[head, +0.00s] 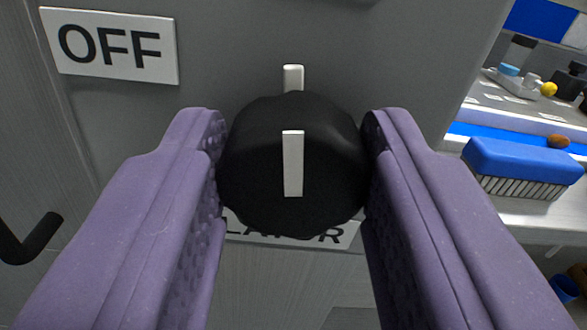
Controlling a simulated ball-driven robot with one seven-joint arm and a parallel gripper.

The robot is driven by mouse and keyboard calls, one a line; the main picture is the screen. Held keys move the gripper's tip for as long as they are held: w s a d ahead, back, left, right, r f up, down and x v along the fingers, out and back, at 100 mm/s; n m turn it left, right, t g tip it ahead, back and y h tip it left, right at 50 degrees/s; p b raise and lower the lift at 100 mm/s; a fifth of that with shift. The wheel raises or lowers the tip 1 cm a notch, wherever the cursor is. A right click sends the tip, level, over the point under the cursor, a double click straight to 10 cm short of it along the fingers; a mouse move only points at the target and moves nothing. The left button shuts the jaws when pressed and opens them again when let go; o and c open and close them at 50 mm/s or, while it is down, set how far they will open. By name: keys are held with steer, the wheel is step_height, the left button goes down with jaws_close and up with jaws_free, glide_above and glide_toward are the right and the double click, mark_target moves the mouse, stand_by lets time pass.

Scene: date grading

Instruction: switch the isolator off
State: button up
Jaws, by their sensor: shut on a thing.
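The isolator's round black knob (254,165) is in the middle of the head view, on a grey panel (230,50). A white pointer bar (293,165) on the knob stands upright and lines up with a short white mark (293,78) on the panel above. A white sign reading OFF (110,45) is at the upper left. My gripper (294,165) has its purple fingers shut on the knob, one on each side. A second label (335,235) below the knob is partly hidden by the knob and my fingers.
A black handle (32,240) is at the left edge. On the right, beyond the panel's edge, a bench (510,210) holds a blue brush (525,165). Behind it are a yellow fruit (548,89), a brown date (558,141) and dark jars.

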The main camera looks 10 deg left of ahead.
steer(key=n+b, duration=0.2)
steer(key=n, duration=0.1)
steer(key=n+b, duration=0.2)
steer(key=n, duration=0.1)
steer(key=shift+a+f+b, duration=0.15)
steer(key=shift+f+b, duration=0.05)
steer(key=shift+b, duration=0.2)
steer(key=n+b, duration=0.2)
steer(key=n, duration=0.4)
steer(key=shift+n, duration=0.3)
steer(key=o, duration=1.1)
steer(key=shift+c, duration=0.2)
steer(key=p+v, duration=0.1)
steer(key=v, duration=0.7)
